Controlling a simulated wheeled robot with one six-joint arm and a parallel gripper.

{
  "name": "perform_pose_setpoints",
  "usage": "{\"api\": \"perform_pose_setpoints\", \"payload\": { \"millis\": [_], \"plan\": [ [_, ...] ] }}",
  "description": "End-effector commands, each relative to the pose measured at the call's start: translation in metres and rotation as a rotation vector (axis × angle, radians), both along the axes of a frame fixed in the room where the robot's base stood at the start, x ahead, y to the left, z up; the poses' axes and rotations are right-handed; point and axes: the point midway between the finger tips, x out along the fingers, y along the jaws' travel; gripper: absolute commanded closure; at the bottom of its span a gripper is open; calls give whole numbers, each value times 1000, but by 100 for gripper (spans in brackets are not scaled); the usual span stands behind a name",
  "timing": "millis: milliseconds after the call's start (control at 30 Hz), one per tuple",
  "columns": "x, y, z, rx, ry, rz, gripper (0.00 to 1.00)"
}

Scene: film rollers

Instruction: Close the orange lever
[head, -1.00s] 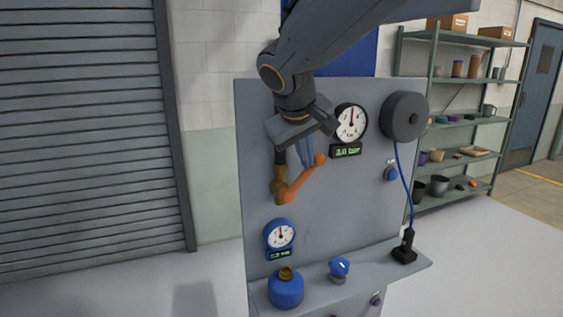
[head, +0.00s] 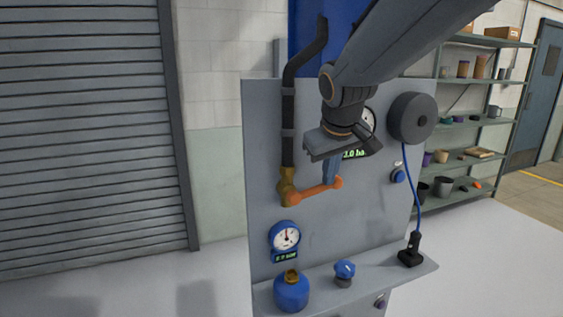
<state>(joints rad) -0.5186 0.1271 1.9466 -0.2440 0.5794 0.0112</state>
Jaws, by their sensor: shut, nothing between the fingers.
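The orange lever (head: 316,191) is on a brass valve (head: 287,188) on the grey panel. It points right from the valve, tilted slightly upward, close to horizontal, with a rounded knob at its free end. A black pipe (head: 288,120) runs straight up from the valve. My gripper (head: 331,181) is shut with nothing in it and points down. Its fingertips are at the upper side of the lever near the knob and overlap it in the view; I cannot tell whether they touch.
An upper gauge (head: 369,121) is partly hidden behind my gripper, beside a dark round reel (head: 410,118) with a blue cable. A blue gauge (head: 285,236) sits below the valve. A ledge (head: 388,267) below holds a blue canister (head: 291,291), a blue knob (head: 344,269) and a black plug base (head: 411,252).

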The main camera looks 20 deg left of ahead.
Motion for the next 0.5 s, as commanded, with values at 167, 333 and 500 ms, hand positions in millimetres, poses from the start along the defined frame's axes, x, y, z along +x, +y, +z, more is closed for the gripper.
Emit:
{"api": "perform_pose_setpoints", "payload": {
  "millis": [167, 333, 500],
  "plan": [
    [12, -12, -1, 83, 40, -9, 100],
    [14, -16, -12, 149, 95, -11, 100],
    [12, -14, -22, 141, 99, -6, 100]
  ]
}}
